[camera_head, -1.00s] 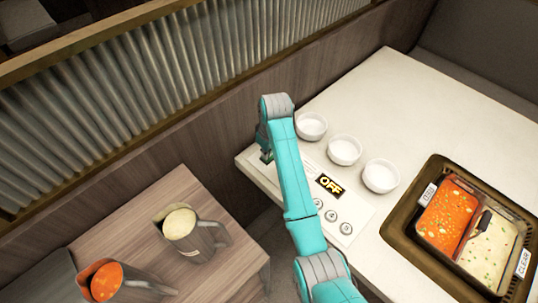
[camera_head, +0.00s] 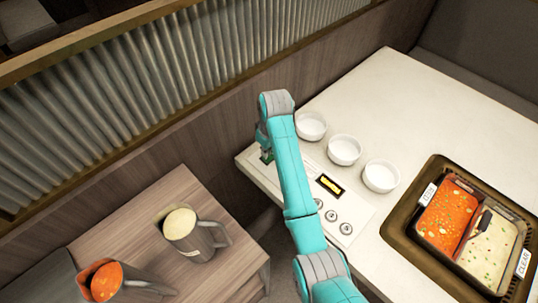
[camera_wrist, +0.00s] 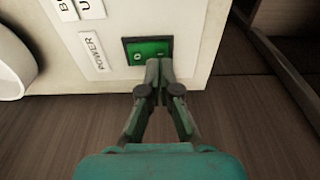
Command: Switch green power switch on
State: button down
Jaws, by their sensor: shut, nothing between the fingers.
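The green power switch (camera_wrist: 147,51) sits in a dark frame on the pale panel, beside a POWER label (camera_wrist: 94,52), in the wrist view. My gripper (camera_wrist: 158,68) is shut and empty. Its fingertips overlap the lower right edge of the switch, at or just above it. In the head view my gripper (camera_head: 266,152) is at the counter's left corner, mostly hidden by my arm, with a bit of green beside it. The display (camera_head: 331,185) on the panel (camera_head: 360,213) shows a yellow bar-like marking too small to read.
Several round buttons (camera_head: 331,215) lie below the display. White bowls (camera_head: 344,150) stand in a row behind the panel. A framed tray (camera_head: 398,236) with red and pale sauces is at right. Two pitchers (camera_head: 190,238) stand on the lower wooden table (camera_head: 150,195).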

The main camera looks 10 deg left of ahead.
jog(key=shift+r, duration=2.65)
